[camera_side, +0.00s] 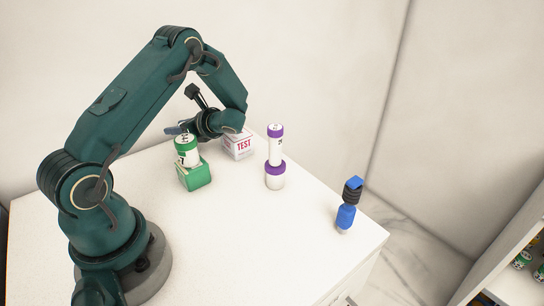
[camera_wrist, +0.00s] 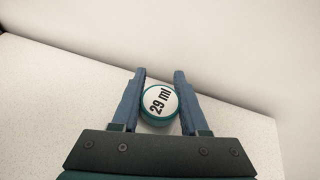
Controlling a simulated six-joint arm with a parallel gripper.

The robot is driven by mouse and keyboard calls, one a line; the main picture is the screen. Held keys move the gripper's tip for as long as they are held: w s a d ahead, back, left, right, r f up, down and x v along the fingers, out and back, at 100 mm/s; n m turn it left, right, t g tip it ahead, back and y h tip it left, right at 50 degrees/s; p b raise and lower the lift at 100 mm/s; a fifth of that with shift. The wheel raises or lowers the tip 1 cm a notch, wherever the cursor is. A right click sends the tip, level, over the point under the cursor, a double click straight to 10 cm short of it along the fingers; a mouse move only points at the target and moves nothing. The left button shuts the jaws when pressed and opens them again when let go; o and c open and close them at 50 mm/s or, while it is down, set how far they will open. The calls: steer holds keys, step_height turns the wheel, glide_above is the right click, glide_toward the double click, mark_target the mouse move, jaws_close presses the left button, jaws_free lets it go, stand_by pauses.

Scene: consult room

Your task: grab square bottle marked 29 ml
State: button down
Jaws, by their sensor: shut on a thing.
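A bottle with a round, teal-rimmed white cap marked "29 ml" (camera_wrist: 160,101) is between the two blue fingers of my gripper (camera_wrist: 160,92), which is shut on it. In the wrist view its body is mostly hidden under the cap. In the side view a matching white cap with a green rim (camera_side: 185,138) tops a white-and-green upper part above a square green base (camera_side: 195,177). My gripper (camera_side: 177,130) is just behind that cap, with one blue finger showing at its left. The other finger is hidden there.
A white box marked "TEST" (camera_side: 238,146) stands close under my wrist. A purple-and-white stack (camera_side: 275,152) is to its right, and a blue-and-black item (camera_side: 347,205) is near the right edge. The front of the white table (camera_side: 250,240) is clear. A wall runs behind.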

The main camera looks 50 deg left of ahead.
step_height(320, 180, up, 10)
stand_by(0.6)
